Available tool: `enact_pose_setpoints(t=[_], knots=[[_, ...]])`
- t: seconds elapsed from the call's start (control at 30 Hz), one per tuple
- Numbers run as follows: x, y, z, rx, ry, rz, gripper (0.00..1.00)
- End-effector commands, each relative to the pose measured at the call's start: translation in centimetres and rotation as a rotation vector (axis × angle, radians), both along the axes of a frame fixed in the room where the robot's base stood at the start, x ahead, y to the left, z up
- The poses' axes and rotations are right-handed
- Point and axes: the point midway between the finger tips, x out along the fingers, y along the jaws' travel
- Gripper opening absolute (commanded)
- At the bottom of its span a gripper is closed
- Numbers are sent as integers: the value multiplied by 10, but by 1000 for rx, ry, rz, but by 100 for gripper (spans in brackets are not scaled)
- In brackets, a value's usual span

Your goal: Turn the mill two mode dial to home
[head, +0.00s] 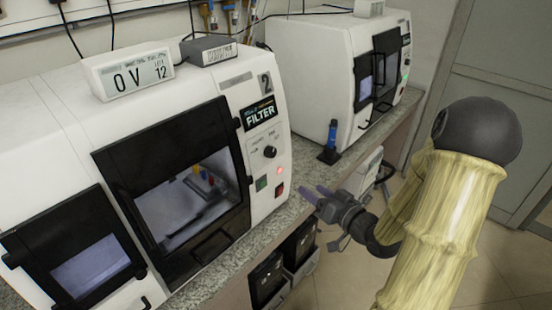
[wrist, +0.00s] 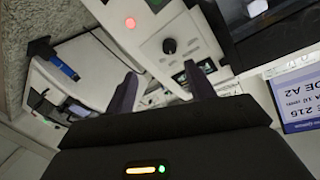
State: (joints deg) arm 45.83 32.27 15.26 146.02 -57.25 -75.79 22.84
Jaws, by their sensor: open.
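The white machine marked 2 (head: 268,208) stands on the bench in the head view. Its round black mode dial (head: 270,151) is on the right front panel, below the FILTER label. The dial also shows in the wrist view (wrist: 169,45), above and between my finger tips. Its pointer is too small to read. My gripper (head: 315,194) is open and empty, to the lower right of the dial and apart from it. Its two purple-grey fingers (wrist: 162,84) show in the wrist view with a gap between them.
A red light (head: 280,170) and a green switch (head: 261,183) sit below the dial. A dark-framed door (head: 205,268) is left of the panel. A blue device (head: 332,135) stands on the bench (head: 347,155). A second white machine (head: 318,75) is behind. The floor at right is clear.

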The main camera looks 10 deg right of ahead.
Motion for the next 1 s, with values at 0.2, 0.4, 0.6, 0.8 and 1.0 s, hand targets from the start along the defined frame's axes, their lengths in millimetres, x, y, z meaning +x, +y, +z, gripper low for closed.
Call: enact_pose_setpoints(t=[0.2, 0.4, 0.6, 0.8, 1.0], knots=[[-6, -3, 13, 93, -76, 20, 55], [-6, -3, 13, 90, -75, 20, 55], [0, 0, 13, 89, -75, 22, 55], [23, 13, 14, 90, -75, 24, 55], [55, 28, 15, 89, -75, 23, 55]])
